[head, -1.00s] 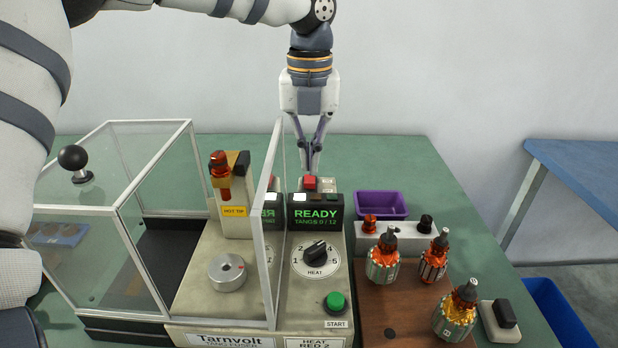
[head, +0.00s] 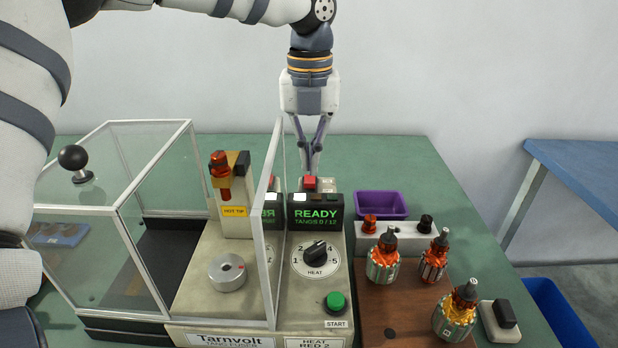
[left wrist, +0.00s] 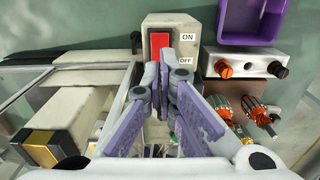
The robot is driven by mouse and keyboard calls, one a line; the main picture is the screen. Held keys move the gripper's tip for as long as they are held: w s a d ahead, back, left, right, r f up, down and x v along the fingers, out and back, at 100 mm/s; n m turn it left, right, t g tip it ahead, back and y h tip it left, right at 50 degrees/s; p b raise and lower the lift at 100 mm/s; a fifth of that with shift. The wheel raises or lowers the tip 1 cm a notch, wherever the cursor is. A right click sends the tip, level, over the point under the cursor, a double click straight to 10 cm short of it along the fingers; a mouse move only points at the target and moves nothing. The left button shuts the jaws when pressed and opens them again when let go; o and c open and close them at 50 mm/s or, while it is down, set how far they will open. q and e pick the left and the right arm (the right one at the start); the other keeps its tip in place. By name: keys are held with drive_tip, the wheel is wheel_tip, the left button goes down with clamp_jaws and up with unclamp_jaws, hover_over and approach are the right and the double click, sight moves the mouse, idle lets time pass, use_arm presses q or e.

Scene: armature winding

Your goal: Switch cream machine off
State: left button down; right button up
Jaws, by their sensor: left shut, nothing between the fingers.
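The cream machine (head: 320,268) stands on the bench with a lit display reading READY (head: 316,212), a HEAT dial (head: 315,253) and a green START button (head: 335,302). At its back is a red rocker switch (head: 310,182). In the left wrist view the red switch (left wrist: 158,46) sits on a cream box beside ON and OFF labels, ON at the top. My left gripper (head: 313,165) points down just behind the switch in the head view. It is shut and empty, its fingertips close to the switch's lower end in the wrist view; contact cannot be told. My right gripper is not in view.
A clear guard with a black knob (head: 75,158) covers the machine's left side. A purple tray (head: 381,205) and a wooden board (head: 400,312) with several armatures lie to the right. A black-topped block (head: 500,320) is at the board's right. The bench's back right is clear.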

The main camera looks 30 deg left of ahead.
sight(310, 182)
use_arm(q)
drive_tip(key=shift+f, duration=1.55)
idle(0.4)
wheel_tip(310, 182, up, 5)
drive_tip(key=shift+p, duration=0.5)
drive_tip(key=shift+r, duration=1.1)
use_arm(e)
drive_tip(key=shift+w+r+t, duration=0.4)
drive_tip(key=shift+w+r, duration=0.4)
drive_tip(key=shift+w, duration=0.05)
use_arm(q)
drive_tip(key=shift+f, duration=0.1)
